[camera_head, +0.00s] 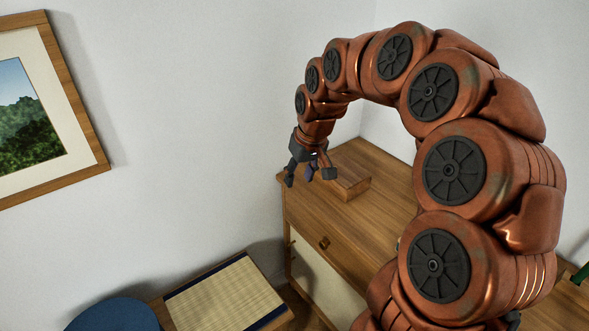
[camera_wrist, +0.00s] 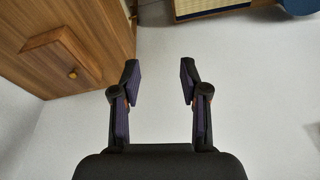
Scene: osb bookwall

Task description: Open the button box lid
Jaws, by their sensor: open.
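The button box (camera_head: 349,183) is a small brown wooden box on the top of a wooden cabinet. Its lid looks shut. In the wrist view the box (camera_wrist: 66,52) is at the upper left, with a small round orange-brown knob (camera_wrist: 72,74) near its lower edge. My gripper (camera_head: 309,176) is open and empty, to the left of the box in the head view and partly in front of it. In the wrist view my gripper (camera_wrist: 159,82) has its fingers spread over bare wall or floor, with the box outside them to the left.
The cabinet (camera_head: 325,215) has free top surface around the box. A low bench with a woven mat (camera_head: 226,295) stands at its left. A blue round seat (camera_head: 112,316) is at the lower left. A framed picture (camera_head: 88,125) hangs on the white wall.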

